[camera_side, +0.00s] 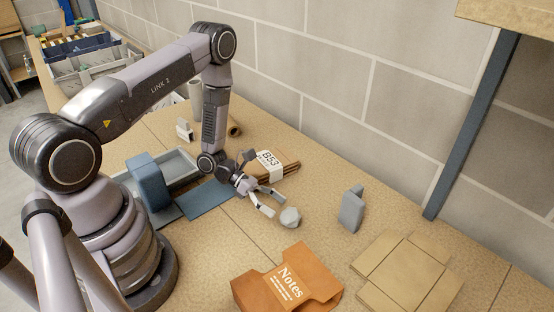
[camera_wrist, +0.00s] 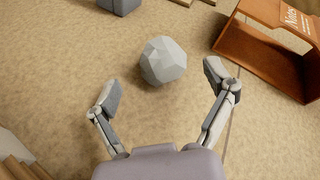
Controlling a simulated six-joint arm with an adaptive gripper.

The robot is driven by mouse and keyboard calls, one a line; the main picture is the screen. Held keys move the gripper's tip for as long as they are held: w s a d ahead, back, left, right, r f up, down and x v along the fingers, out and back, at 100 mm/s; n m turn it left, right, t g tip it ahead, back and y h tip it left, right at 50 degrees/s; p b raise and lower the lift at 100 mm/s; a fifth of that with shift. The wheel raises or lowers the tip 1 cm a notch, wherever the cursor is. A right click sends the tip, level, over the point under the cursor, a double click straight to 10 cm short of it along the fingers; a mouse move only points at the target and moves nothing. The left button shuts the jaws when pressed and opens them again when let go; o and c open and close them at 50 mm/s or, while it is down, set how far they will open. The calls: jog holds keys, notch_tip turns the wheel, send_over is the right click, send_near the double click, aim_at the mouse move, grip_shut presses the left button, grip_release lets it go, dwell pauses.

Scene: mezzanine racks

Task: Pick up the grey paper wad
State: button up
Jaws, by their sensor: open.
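The grey paper wad (camera_side: 290,217) is a small faceted ball on the tan tabletop. In the wrist view the wad (camera_wrist: 164,61) lies just beyond the fingertips, roughly between their lines and not touched by either. My gripper (camera_side: 268,203) is open and empty, low over the table to the left of the wad in the side view. Both fingers of my gripper (camera_wrist: 162,88) show in the wrist view, spread wide apart. Nothing hides the wad in either view.
An orange Notes box (camera_side: 287,283) stands in front of the wad. A grey block (camera_side: 351,209) is to its right, flat cardboard (camera_side: 408,274) farther right. A B53-labelled bundle (camera_side: 275,168) lies behind my gripper. A blue mat (camera_side: 207,199) and grey tray (camera_side: 180,165) are left. A wall bounds the back.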

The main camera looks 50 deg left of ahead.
aim_at(288, 213)
jog(key=x, duration=0.3)
jog(key=shift+d, duration=0.3)
jog(key=c, duration=0.9)
